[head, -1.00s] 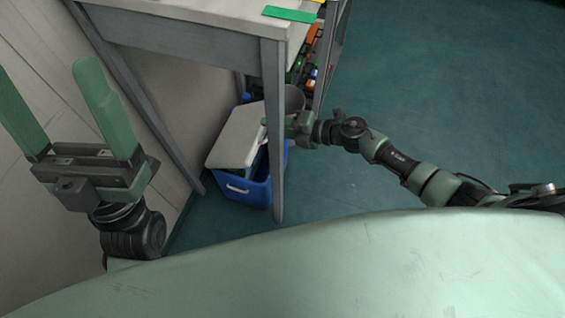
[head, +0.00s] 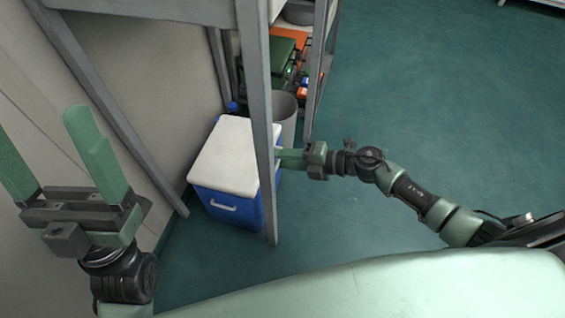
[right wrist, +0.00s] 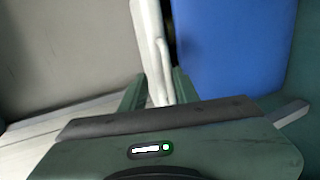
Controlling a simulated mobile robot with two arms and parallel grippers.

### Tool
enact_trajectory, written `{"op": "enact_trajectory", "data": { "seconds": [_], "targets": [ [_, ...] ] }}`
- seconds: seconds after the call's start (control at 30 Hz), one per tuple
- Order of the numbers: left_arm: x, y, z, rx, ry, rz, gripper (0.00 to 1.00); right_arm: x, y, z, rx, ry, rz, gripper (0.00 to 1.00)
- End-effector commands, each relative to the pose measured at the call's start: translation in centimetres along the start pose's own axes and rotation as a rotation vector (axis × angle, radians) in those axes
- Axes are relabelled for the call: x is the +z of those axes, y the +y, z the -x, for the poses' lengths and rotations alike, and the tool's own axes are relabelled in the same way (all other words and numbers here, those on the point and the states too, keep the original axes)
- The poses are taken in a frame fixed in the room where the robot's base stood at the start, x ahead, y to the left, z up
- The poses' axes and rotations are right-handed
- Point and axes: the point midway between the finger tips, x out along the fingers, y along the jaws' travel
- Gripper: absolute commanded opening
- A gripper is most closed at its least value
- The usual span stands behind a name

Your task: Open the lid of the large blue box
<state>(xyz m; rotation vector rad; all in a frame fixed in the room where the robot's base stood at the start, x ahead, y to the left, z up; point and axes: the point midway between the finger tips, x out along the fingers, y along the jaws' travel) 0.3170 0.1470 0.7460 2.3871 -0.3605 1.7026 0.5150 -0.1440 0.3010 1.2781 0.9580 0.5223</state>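The large blue box (head: 225,207) stands on the floor behind the grey table leg, with a handle on its front. Its white lid (head: 226,155) lies across the top, looking nearly flat. In the right wrist view, the lid's edge (right wrist: 158,62) runs beside the blue wall (right wrist: 225,45), with a dark gap near the top. My right gripper (head: 283,155) is at the box's right side, partly hidden by the leg. Its fingers (right wrist: 157,92) are apart, with the lid's edge between them; firm contact is not clear. My left gripper (head: 50,150) is open and empty, far from the box.
The grey table leg (head: 258,115) stands in front of the box's right part. A grey bin (head: 286,112) and a blue bottle (head: 233,107) are behind the box. Shelves with orange and green items (head: 288,48) stand farther back. The green floor (head: 430,90) at right is clear.

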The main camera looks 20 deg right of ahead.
Motion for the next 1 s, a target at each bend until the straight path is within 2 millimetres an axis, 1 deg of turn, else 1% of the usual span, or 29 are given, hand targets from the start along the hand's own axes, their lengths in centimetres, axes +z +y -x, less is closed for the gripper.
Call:
{"op": "enact_trajectory", "data": {
  "seconds": [0.37, 1.0],
  "targets": [
    [0.0, 0.0, 0.0, 0.000, 0.000, 0.000, 0.83, 0.0, 0.1, 0.1, 0.002, 0.001, 0.000, 0.30],
    [-0.3, 0.0, -0.9, 0.000, 0.000, 0.000, 0.83, 0.0, -0.2, 4.5, 0.000, 0.000, -0.001, 0.30]
  ]
}}
